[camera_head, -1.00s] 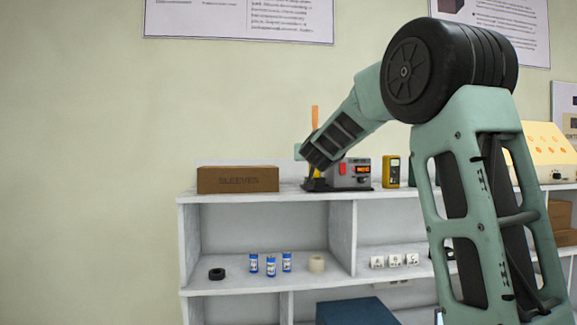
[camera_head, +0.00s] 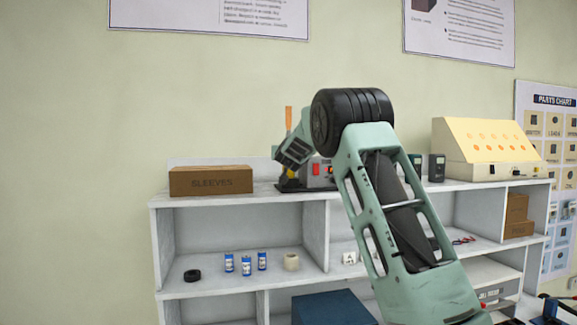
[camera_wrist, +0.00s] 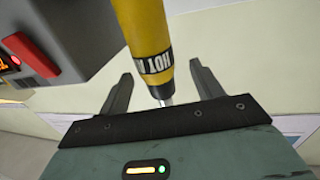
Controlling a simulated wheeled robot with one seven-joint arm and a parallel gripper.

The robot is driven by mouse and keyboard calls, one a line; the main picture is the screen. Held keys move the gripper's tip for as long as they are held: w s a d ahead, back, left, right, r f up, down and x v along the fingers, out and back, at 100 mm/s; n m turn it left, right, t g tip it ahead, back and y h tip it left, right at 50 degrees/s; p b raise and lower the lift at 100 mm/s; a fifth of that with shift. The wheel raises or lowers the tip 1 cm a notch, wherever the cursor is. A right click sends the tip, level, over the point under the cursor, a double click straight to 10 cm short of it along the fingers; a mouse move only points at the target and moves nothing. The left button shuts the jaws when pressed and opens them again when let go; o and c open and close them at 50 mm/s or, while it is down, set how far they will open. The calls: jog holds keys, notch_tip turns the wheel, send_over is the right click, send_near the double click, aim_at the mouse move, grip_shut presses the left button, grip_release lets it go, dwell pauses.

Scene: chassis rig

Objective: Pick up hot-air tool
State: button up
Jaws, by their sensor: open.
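The hot-air tool shows in the wrist view as a yellow cylinder (camera_wrist: 143,28) with a black band lettered "HOT" and a metal tip pointing down to my gripper. My gripper (camera_wrist: 158,85) is open, with one finger on each side of the tool's lower end; I cannot tell whether either finger touches it. In the head view, the tool's orange upper part (camera_head: 288,118) stands upright on the shelf top, and my arm hides most of the rest. Its grey station (camera_head: 318,172) with a red switch stands just right of it, also at the upper left of the wrist view (camera_wrist: 50,40).
A brown SLEEVES box (camera_head: 211,181) stands left of the tool on the white shelf unit (camera_head: 240,212). A cream sloped panel (camera_head: 490,145) stands further right.

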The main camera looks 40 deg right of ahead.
jog(key=p+x, duration=0.2)
jog(key=x, duration=0.2)
jog(key=shift+d+f+p, duration=0.15)
jog(key=shift+d+p, duration=0.05)
jog(key=shift+p, duration=0.2)
jog(key=shift+w+d+f, duration=0.1)
jog(key=shift+f, duration=0.05)
grip_shut()
